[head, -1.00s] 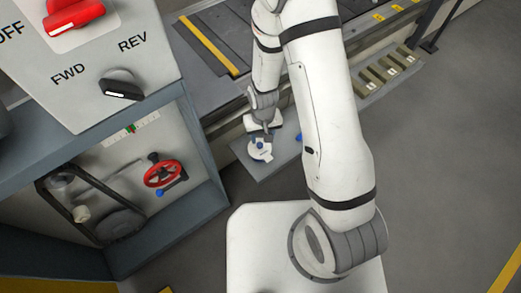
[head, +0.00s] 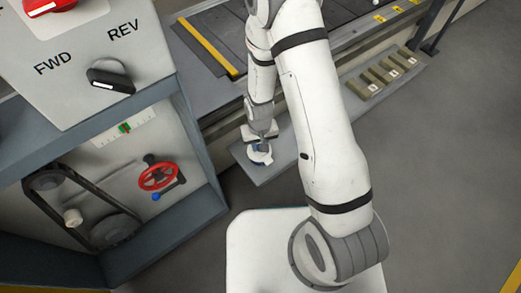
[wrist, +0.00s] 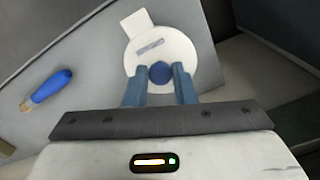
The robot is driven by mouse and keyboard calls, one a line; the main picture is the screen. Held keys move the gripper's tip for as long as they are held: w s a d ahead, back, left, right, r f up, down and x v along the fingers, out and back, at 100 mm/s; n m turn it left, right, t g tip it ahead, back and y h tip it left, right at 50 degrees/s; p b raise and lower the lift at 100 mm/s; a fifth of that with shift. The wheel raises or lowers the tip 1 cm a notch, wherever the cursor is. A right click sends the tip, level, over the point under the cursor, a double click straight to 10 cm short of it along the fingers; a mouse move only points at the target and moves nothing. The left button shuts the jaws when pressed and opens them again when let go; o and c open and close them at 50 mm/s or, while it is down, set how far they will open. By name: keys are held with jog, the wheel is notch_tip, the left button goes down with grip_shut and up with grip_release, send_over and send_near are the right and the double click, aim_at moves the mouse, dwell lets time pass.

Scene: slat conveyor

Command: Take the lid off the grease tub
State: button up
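The grease tub shows in the wrist view as a round white lid (wrist: 133,62) with a blue knob (wrist: 161,73) in its middle, a grey mark and a pale square tab at its upper left. In the head view the white tub (head: 262,160) is partly covered by my gripper (head: 261,146). My gripper's two blue fingers (wrist: 160,76) stand on either side of the knob, very close to it. I cannot tell whether they press on it. The tub's side wall is hidden under the lid.
A blue-handled tool (wrist: 50,87) lies on the grey shelf (head: 272,172), left of the tub in the wrist view. The conveyor (head: 215,50) runs behind. A control cabinet with a red handwheel (head: 158,176) stands at left. Open floor lies to the right.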

grip_shut()
jog(key=shift+r, duration=0.1)
